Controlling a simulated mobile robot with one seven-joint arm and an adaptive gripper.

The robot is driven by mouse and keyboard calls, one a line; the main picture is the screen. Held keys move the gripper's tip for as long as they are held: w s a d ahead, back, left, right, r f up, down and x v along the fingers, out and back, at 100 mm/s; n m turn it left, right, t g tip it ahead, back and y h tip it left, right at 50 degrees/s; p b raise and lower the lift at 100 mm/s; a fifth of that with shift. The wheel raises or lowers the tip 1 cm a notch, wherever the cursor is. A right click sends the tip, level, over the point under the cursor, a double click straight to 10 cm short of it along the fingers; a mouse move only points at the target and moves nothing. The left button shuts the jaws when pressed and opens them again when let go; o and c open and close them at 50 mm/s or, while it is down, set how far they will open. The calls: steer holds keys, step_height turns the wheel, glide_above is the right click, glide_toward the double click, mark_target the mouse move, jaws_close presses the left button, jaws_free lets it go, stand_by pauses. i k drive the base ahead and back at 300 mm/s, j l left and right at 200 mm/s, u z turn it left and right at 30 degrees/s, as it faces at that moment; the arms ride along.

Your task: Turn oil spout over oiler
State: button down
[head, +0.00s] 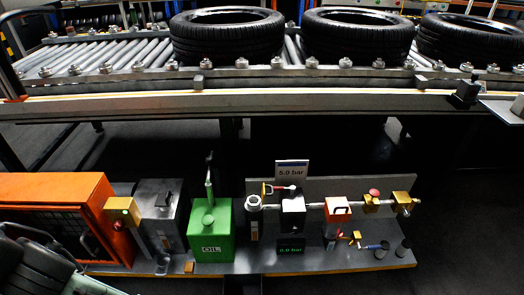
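A green can marked OIL (211,240) stands on the low shelf, left of the middle in the head view. A thin upright spout (209,180) rises from its top, with a dark tip pointing up. To its right is an air line with several fittings. The leftmost is a round metal fitting (254,203) with a light cylinder below it. Farther right are a white and orange block (337,209) and a brass fitting with a red knob (372,201). I cannot tell for sure which fitting is the oiler.
A roller conveyor (110,55) with tyres (228,35) runs above the shelf. Its front rail (300,100) overhangs the area. An orange cage (55,205) and a grey box (160,210) stand left of the can.

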mark_target(209, 159)
steer(key=i+l+u, duration=0.2)
steer(key=l+u, duration=0.15)
steer(key=l, duration=0.45)
steer(key=i+l+u, duration=0.15)
steer(key=l+u, duration=0.15)
steer(key=l, duration=0.5)
steer(key=l+u, duration=0.35)
steer(key=l, duration=0.45)
steer(key=i+l+u, duration=0.1)
steer(key=i+l, duration=0.4)
steer(key=i, duration=0.1)
